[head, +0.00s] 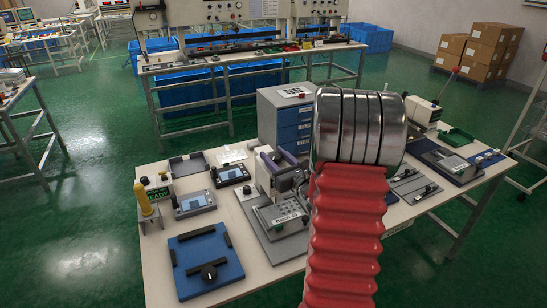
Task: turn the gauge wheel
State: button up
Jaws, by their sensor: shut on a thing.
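My gripper (273,157) is at a pale gauge stand (262,178) near the middle of the bench, with its two purple-grey fingers at the stand's upper part. The fingers are shut on the gauge wheel, which is small here and mostly covered by them. The dark body of the gripper shows just left of my arm. My red bellows and ribbed metal joint hide what lies behind them.
A blue fixture with a black knob (209,272) lies at the front left of the bench (161,268). A yellow-topped post (146,203), small display boxes (194,204) and a grey tray (188,166) stand left. A blue drawer cabinet (285,122) stands behind. Devices (443,162) fill the right side.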

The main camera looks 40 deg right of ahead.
aim_at(276, 160)
jog(key=shift+a+m+g+h, duration=0.1)
jog(key=shift+m+g+h, duration=0.4)
jog(key=shift+m+h, duration=0.9)
jog(key=shift+h, duration=0.8)
jog(key=o, duration=1)
jog(key=shift+s, duration=0.1)
jog(key=shift+v, duration=3.6)
jog(key=shift+o, duration=0.3)
